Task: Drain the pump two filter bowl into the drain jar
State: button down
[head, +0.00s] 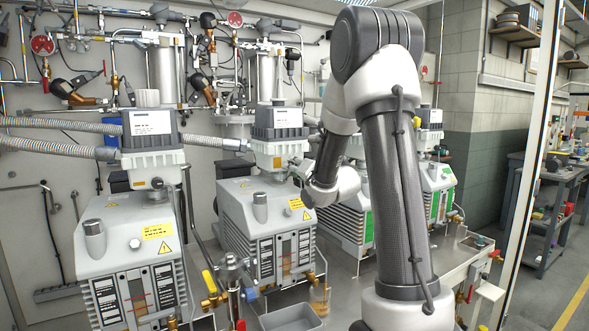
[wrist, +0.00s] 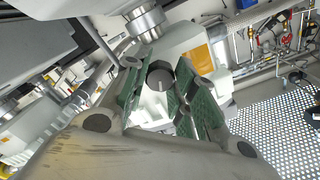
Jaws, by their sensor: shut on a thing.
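Pump two, the second pump from the left, is a grey and white unit (head: 262,215) in the head view. Its filter housing has a dark top, and a pale filter bowl (head: 263,160) with a small amber window sits below it. My gripper (head: 298,172) is at the right side of this bowl. The amber window (wrist: 196,60) shows just behind. What seems to be the drain jar (head: 320,299), with amber contents, stands low on the bench.
A grey tray (head: 290,318) is on the bench in front of pump two. Valves with yellow and red handles (head: 210,284) stand between the first two pumps. My arm hides part of the pumps on the right.

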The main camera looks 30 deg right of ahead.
jog(key=c, duration=1.5)
grip_release()
jog(key=shift+n, duration=0.6)
jog(key=o, duration=0.4)
jog(key=shift+s, duration=0.15)
jog(key=shift+s, duration=0.85)
jog(key=shift+s+d, duration=0.1)
jog(key=shift+s, duration=2.9)
